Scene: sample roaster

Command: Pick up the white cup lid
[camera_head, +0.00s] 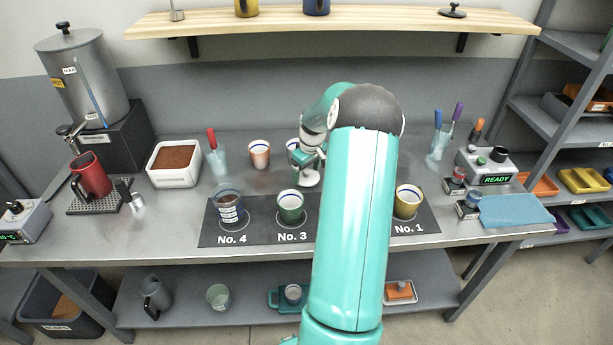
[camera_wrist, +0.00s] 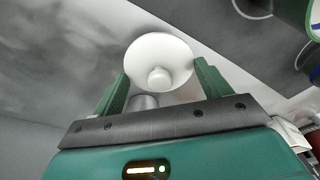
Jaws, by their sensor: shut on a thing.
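The white cup lid (camera_wrist: 160,50) is round with a small knob in its middle. In the wrist view it sits between the two green fingers of my gripper (camera_wrist: 162,76), which is shut on it. In the head view the lid (camera_head: 309,180) shows as a white disc just below my gripper (camera_head: 306,163), behind the black mat and close to the No. 3 cup. I cannot tell whether it touches the counter. My own arm hides part of the mat and counter to the right of it.
The black mat (camera_head: 262,238) holds a dark-filled cup (camera_head: 229,212), a green cup (camera_head: 290,213) and a yellow cup (camera_head: 408,206). A pink cup (camera_head: 259,160) stands behind, left of my gripper. A white bin of brown grounds (camera_head: 172,180) is further left. A wooden shelf (camera_head: 350,24) hangs above.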

